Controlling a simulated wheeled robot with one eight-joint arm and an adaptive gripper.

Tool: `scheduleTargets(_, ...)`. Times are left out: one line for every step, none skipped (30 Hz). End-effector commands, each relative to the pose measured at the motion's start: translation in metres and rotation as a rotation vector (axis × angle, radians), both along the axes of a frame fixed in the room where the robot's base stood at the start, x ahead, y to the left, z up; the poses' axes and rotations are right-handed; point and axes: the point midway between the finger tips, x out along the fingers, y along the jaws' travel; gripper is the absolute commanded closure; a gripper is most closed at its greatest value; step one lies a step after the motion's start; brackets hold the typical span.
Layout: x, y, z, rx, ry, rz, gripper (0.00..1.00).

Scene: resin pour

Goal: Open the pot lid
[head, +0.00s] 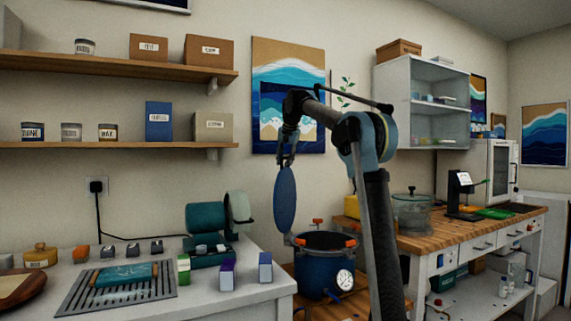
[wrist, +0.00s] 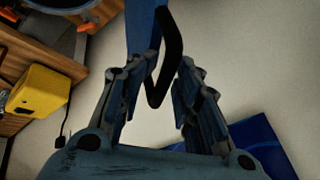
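The pot (head: 324,268) is blue with a round gauge on its front and orange clamps at its rim. Its mouth is uncovered. The blue lid (head: 285,200) stands upright, nearly edge-on, at the pot's left edge; whether it is hinged there I cannot tell. My gripper (head: 287,158) is at the lid's upper end. In the wrist view the lid (wrist: 143,28) shows edge-on with its black loop handle (wrist: 173,60) reaching between my spread fingers (wrist: 168,72). There is a visible gap beside the handle, and I see no firm squeeze on it.
A white table (head: 240,290) at the left holds a grate, small boxes and a teal device. A wooden bench (head: 440,238) at the right holds a glass vessel (head: 411,212) and a black stand. A yellow box (wrist: 40,92) shows in the wrist view.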

Motion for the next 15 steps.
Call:
scheduleTargets(0.0,0.0,0.0,0.0,0.0,0.0,0.7)
scheduleTargets(0.0,0.0,0.0,0.0,0.0,0.0,0.7)
scheduleTargets(0.0,0.0,0.001,0.0,0.0,0.0,0.7)
scheduleTargets(-0.001,0.0,0.001,0.0,0.0,0.0,0.7)
scheduleTargets(-0.001,0.0,0.002,0.0,0.0,0.0,0.7)
scheduleTargets(-0.002,-0.001,0.004,0.0,0.0,0.0,0.7)
scheduleTargets(-0.003,-0.001,0.007,0.0,0.0,0.0,0.7)
scheduleTargets(-0.005,-0.001,0.009,0.0,0.0,0.0,0.7)
scheduleTargets(-0.007,-0.002,0.014,0.0,0.0,0.0,0.7)
scheduleTargets(-0.009,-0.003,0.018,0.0,0.0,0.0,0.7)
scheduleTargets(-0.011,-0.004,0.022,0.0,0.0,0.0,0.7)
scheduleTargets(-0.014,-0.005,0.028,0.0,0.0,0.0,0.7)
scheduleTargets(-0.016,-0.006,0.033,0.0,0.0,0.0,0.7)
scheduleTargets(-0.018,-0.007,0.038,0.0,0.0,0.0,0.7)
scheduleTargets(-0.021,-0.008,0.046,0.0,0.0,0.0,0.7)
